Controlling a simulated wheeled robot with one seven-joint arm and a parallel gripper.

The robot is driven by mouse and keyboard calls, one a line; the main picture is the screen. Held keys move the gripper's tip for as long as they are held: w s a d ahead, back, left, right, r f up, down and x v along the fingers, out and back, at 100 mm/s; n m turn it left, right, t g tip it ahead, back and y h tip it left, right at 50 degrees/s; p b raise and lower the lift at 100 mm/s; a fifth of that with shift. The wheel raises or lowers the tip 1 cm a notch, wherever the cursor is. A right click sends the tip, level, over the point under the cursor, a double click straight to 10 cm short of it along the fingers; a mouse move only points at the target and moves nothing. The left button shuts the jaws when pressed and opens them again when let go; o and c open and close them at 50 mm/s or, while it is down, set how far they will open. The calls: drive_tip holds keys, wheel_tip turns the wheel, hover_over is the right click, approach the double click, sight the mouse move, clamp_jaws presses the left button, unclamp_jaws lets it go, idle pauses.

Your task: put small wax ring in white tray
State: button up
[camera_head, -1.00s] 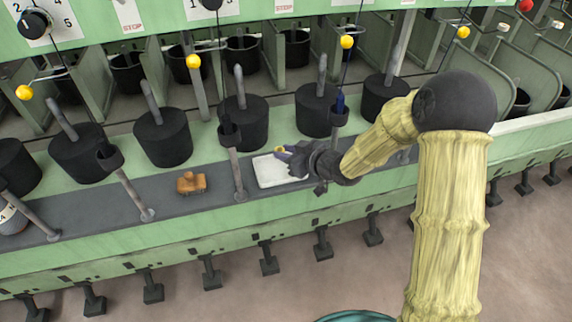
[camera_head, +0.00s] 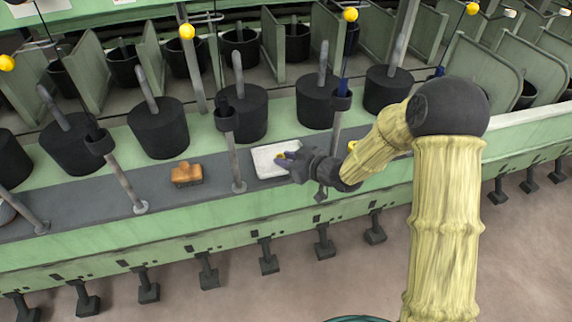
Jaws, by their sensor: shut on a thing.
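The white tray (camera_head: 266,167) lies flat on the dark strip of the bench, near the middle of the view. My gripper (camera_head: 283,158) reaches in from the right, and its fingers are over the tray's right part. It is shut on a small yellow ring (camera_head: 281,157), taken to be the wax ring. Only a bit of the ring shows between the fingers. I cannot tell whether the ring touches the tray. The gripper hides part of the tray's right side.
A grey post (camera_head: 234,160) stands just left of the tray and another (camera_head: 334,132) stands behind my wrist. Black pots (camera_head: 242,112) line the bench behind. The tray's left part is clear.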

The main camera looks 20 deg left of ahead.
drive_tip(key=shift+w+a+f, duration=0.15)
drive_tip(key=shift+f, duration=0.05)
